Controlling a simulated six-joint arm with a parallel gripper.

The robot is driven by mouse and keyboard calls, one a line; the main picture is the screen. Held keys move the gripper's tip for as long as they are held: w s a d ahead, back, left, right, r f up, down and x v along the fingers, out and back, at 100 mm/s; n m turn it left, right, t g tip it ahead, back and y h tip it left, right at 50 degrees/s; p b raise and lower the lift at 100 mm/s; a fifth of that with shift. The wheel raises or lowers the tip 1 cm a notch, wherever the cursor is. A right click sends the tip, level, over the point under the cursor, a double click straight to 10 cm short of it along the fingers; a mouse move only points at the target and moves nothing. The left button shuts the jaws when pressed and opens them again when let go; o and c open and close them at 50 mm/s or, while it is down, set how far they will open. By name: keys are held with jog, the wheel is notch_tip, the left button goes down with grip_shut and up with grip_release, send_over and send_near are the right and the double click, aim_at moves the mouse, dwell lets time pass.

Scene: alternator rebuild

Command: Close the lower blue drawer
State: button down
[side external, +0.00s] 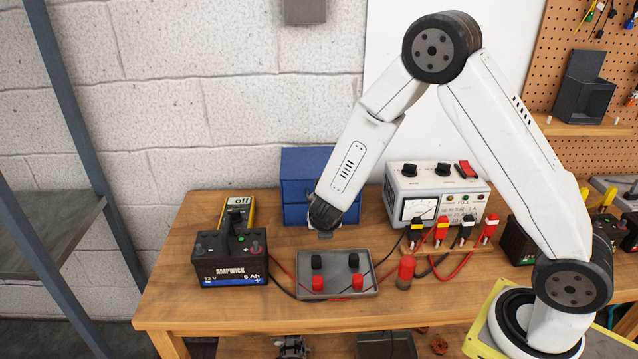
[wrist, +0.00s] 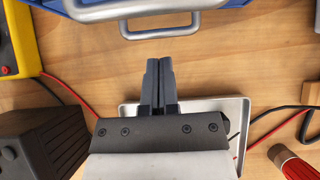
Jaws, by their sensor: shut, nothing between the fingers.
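The blue drawer unit (side external: 307,163) stands against the wall at the back of the bench, partly hidden behind my arm. In the wrist view, blue drawer parts (wrist: 237,4) and a grey drawer handle (wrist: 160,34) show at the top edge, with another grey handle beside it. How far the lower drawer is out is hard to tell. My gripper (side external: 325,233) points down in front of the unit. In the wrist view, its two dark fingers (wrist: 159,64) are together and empty, with a small gap between their tips and the nearest handle.
A grey tray (side external: 372,291) with red and black terminals lies just in front of my gripper. A black battery (side external: 230,262) and yellow multimeter (side external: 250,212) stand at left. A power supply (side external: 437,188) with cables is at right. Red and black wires cross the bench.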

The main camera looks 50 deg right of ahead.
jog(key=v, duration=1.1)
jog(key=shift+s+a+f, duration=0.25)
jog(key=shift+s+a, duration=0.2)
jog(key=shift+a, duration=0.05)
jog(key=s+m+g+y, duration=0.1)
jog(key=s+m, duration=0.4)
jog(key=m, duration=0.8)
jog(key=s+d+m+g+y, duration=0.1)
jog(key=s+m+y, duration=0.3)
jog(key=m, duration=1)
jog(key=s+g, duration=0.1)
jog(key=s, duration=0.1)
jog(key=shift+s+d+r, duration=0.25)
jog(key=shift+d+r, duration=0.1)
